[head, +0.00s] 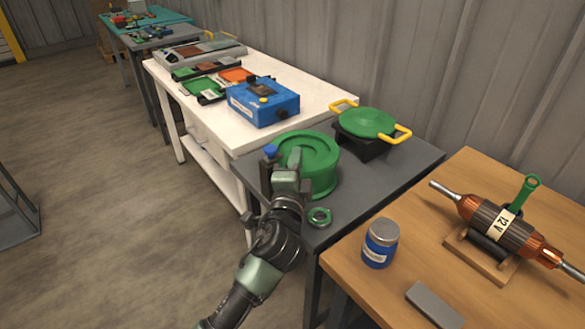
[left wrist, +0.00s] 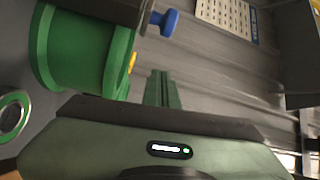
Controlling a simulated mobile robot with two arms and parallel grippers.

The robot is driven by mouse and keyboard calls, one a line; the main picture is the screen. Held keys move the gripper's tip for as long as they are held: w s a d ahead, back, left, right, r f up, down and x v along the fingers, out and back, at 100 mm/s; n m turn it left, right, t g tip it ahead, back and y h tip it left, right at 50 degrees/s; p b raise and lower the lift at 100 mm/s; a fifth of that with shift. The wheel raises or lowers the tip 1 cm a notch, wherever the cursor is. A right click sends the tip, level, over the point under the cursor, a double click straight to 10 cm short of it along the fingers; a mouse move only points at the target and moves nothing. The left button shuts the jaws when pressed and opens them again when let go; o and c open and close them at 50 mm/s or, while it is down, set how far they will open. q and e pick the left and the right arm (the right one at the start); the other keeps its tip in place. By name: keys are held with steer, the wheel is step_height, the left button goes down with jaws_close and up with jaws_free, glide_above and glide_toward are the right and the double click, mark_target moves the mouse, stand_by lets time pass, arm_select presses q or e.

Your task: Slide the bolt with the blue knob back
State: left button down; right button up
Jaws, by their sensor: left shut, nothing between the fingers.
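The blue knob (head: 270,151) sits at the left side of a green round housing (head: 312,150) on the dark grey table. In the left wrist view the blue knob (left wrist: 170,22) is at the top, on a short grey bolt beside the green housing (left wrist: 75,50). My left gripper (head: 293,157) is in front of the housing, just right of the knob in the head view. Its fingers (left wrist: 161,80) are shut, with nothing between them, and apart from the knob. The gripper and arm hide part of the housing and the bolt's mount. My right gripper is not in view.
A green ring (head: 320,217) lies near the table's front edge. A green lid with yellow handles (head: 367,122) stands behind. A blue box (head: 263,102) is on the white table. A blue jar (head: 380,243) and a copper rotor (head: 500,217) are on the wooden table.

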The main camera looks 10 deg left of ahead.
mark_target(273, 151)
arm_select(q)
steer(key=w, duration=0.3)
steer(key=shift+w+a+r, duration=0.2)
steer(key=shift+w, duration=0.2)
steer(key=s+a, duration=0.1)
steer(key=s+a+f+p, duration=0.1)
steer(key=a, duration=0.1)
steer(key=shift+a, duration=0.25)
steer(key=shift+s+a+r+p, duration=0.1)
steer(key=shift+s+a+p, duration=0.2)
steer(key=shift+s+a, duration=0.25)
steer(key=shift+s+a+p, duration=0.3)
steer(key=shift+s+a, duration=0.05)
steer(key=shift+s, duration=0.35)
steer(key=shift+w, duration=0.1)
